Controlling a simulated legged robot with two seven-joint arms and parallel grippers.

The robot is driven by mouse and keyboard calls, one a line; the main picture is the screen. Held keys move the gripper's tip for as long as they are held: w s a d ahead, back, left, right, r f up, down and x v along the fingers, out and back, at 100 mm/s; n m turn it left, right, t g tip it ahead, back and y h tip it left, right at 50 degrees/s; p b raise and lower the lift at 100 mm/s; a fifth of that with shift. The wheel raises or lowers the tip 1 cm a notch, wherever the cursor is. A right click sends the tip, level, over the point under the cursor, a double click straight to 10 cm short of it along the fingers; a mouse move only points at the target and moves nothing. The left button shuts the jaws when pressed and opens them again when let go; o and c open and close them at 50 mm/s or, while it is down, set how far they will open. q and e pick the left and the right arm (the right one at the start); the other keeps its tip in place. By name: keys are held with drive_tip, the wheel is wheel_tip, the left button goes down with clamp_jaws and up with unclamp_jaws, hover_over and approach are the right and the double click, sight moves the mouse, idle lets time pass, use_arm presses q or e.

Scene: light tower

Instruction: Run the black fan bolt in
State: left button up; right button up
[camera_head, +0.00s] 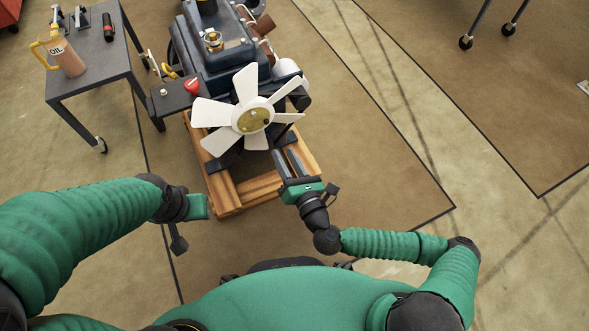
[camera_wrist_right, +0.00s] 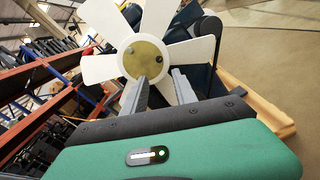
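The white fan (camera_head: 252,115) is mounted on the front of the dark blue engine (camera_head: 223,48). Its brass hub plate (camera_head: 253,120) faces me and shows small bolt heads.
The engine sits on a wooden pallet (camera_head: 226,189). A dark side tray (camera_head: 173,97) with a red item (camera_head: 192,86) is left of the fan. A cart (camera_head: 100,72) with an oil jug (camera_head: 64,52) stands at the left.

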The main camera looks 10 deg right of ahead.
drive_tip(key=v, duration=0.6)
drive_tip(key=shift+s, duration=0.25)
